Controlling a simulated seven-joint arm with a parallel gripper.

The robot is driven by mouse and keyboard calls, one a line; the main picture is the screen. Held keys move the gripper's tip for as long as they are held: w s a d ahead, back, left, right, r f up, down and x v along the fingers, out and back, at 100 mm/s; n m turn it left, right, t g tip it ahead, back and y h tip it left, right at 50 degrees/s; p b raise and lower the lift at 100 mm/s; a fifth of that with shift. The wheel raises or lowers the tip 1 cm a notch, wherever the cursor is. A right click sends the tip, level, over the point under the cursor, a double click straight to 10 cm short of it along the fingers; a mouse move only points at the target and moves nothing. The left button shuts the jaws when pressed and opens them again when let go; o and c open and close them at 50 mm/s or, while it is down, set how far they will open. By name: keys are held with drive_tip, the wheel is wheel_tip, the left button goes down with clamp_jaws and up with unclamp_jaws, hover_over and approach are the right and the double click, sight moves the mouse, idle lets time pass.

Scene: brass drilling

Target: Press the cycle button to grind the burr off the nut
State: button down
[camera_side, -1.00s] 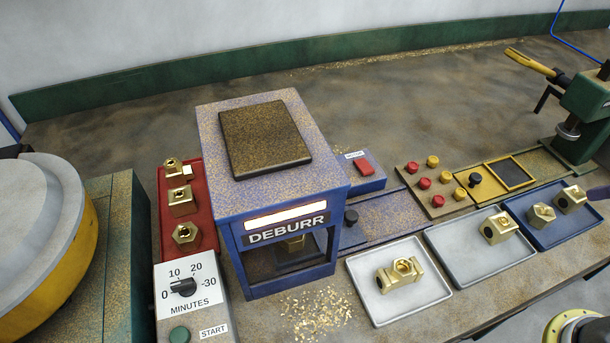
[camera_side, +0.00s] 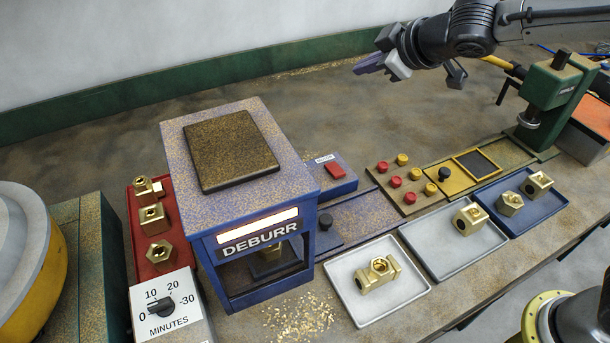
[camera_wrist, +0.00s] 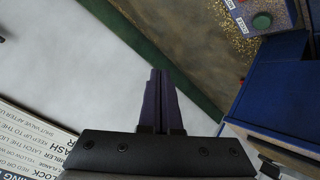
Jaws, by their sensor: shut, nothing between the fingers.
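The blue DEBURR machine (camera_side: 250,170) stands left of centre in the side view. My gripper (camera_side: 369,63) is shut and empty, high above the back of the bench. Its purple fingers (camera_wrist: 160,100) lie together in the wrist view. That view also shows a round green button (camera_wrist: 262,21) on a speckled box.
A red tray (camera_side: 133,232) of brass parts and a minutes timer (camera_side: 165,305) stand left of the machine. Pale trays (camera_side: 362,310) and a blue tray (camera_side: 540,218) hold fittings at right. A green press (camera_side: 560,85) stands far right. Brass chips lie in front.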

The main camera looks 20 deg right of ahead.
drive_tip(key=a+f+n+g+y, duration=0.1)
drive_tip(key=a+f+n, duration=0.2)
drive_tip(key=a+f, duration=0.7)
drive_tip(key=shift+s+a+g, duration=0.3)
drive_tip(key=shift+a, duration=0.15)
drive_tip(key=shift+f, duration=0.1)
drive_tip(key=shift+f, duration=4.4)
drive_tip(key=shift+f, duration=0.15)
drive_tip(key=shift+f, duration=0.25)
drive_tip(key=shift+d+f, duration=0.1)
drive_tip(key=shift+f, duration=0.5)
